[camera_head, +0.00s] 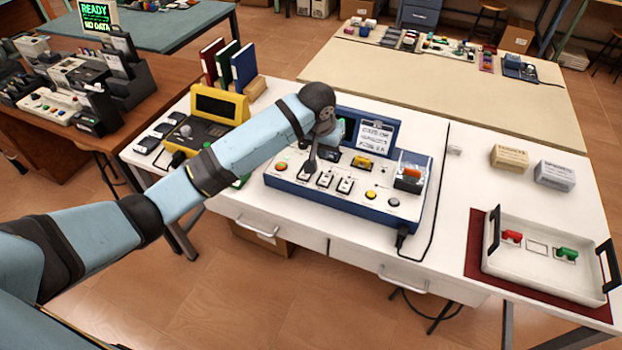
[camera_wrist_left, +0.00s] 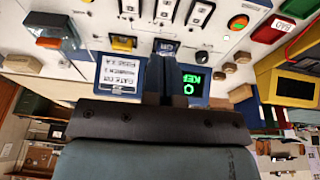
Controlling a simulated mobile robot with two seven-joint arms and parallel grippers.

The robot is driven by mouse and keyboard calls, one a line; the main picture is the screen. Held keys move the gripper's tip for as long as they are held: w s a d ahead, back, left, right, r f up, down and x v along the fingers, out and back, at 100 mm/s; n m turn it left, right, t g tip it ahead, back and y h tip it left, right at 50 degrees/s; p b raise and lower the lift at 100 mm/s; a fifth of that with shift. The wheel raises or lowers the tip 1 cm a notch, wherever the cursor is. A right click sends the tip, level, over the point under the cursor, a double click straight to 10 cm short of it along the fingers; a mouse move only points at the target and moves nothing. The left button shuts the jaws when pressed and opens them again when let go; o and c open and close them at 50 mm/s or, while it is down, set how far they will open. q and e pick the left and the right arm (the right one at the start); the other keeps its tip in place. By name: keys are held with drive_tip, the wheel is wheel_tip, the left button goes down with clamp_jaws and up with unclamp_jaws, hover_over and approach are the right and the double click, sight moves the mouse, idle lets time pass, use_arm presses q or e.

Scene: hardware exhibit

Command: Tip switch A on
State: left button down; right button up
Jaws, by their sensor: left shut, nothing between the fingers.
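The blue-and-white control console (camera_head: 340,204) stands on the white table. Near its front left is a row of small black switches on white plates; the leftmost (camera_head: 305,174) is partly behind my gripper, and their letters are too small to read. The row also shows at the top of the left wrist view, with one switch (camera_wrist_left: 203,14) right of centre. My left gripper (camera_head: 312,162) is shut and empty, pointing down over the console's left half. In the left wrist view its fingers (camera_wrist_left: 163,62) are together; whether they touch anything I cannot tell. My right gripper is out of view.
A yellow device (camera_head: 218,104) stands left of the console, with upright books (camera_head: 226,64) behind it. A white tray (camera_head: 535,275) with red and green parts lies at the right on a red mat. Two small boxes (camera_head: 509,157) stand behind the tray.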

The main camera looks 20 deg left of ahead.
sight(323, 182)
use_arm(q)
drive_tip(key=shift+w+a+r, duration=0.15)
drive_tip(key=shift+a+r, duration=0.25)
drive_tip(key=shift+r, duration=0.05)
drive_tip(key=shift+f, duration=0.1)
drive_tip(key=x, duration=0.8)
drive_tip(key=s+x, duration=0.1)
drive_tip(key=x, duration=0.3)
drive_tip(key=shift+a+f, duration=0.2)
drive_tip(key=shift+f, duration=0.8)
